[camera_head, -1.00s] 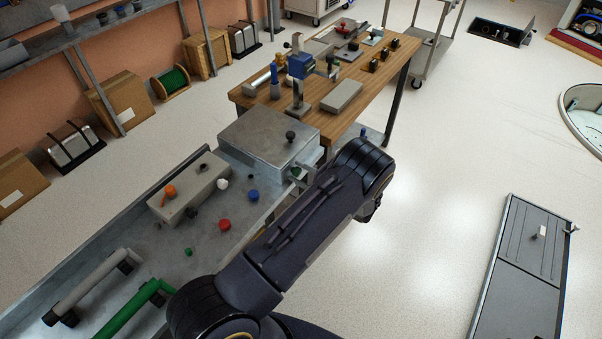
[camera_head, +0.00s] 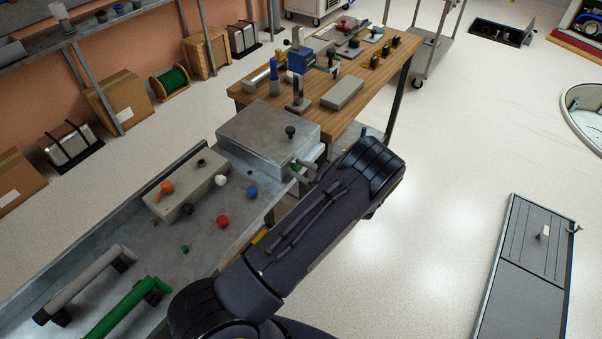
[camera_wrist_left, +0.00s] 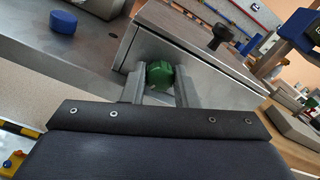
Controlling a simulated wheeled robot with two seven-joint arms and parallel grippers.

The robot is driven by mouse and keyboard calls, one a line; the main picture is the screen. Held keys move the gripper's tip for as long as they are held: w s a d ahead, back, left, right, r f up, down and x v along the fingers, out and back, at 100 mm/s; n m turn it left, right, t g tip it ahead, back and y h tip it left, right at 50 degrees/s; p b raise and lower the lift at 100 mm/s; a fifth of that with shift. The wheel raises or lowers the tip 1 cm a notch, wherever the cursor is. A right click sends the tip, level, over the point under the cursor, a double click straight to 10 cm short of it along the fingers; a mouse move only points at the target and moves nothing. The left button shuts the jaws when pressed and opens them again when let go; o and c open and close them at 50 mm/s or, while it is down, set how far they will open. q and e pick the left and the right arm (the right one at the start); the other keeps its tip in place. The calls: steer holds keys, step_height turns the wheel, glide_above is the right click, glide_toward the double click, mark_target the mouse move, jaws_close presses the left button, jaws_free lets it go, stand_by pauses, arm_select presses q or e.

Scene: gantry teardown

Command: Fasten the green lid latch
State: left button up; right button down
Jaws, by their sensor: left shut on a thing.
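The grey metal box with its lid (camera_head: 262,132) stands at the far end of the metal bench, with a black knob on the lid. The green latch (camera_head: 296,167) is on the box's side that faces my arm. In the left wrist view the green latch (camera_wrist_left: 160,75) sits between the two grey fingers of my left gripper (camera_wrist_left: 160,88). The lid (camera_wrist_left: 190,40) is down on the box there. My left gripper (camera_head: 304,172) is shut on the latch, partly hidden by my arm in the head view. My right gripper is out of view.
A beige block with an orange knob (camera_head: 167,187) and loose red (camera_head: 222,221) and blue (camera_head: 252,192) caps are on the bench, near grey and green handles (camera_head: 125,305). A wooden worktable (camera_head: 375,85) with tools stands beyond.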

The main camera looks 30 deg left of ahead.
arm_select(q)
steer(key=m, duration=0.3)
steer(key=shift+f+b, duration=0.1)
steer(key=shift+b, duration=0.3)
steer(key=m, duration=0.3)
steer(key=shift+m, duration=0.3)
steer(key=m, duration=0.3)
steer(key=shift+m, duration=2.2)
steer(key=o, duration=0.7)
steer(key=d, duration=0.2)
steer(key=d+b, duration=0.1)
steer(key=d, duration=0.5)
steer(key=shift+s, duration=0.3)
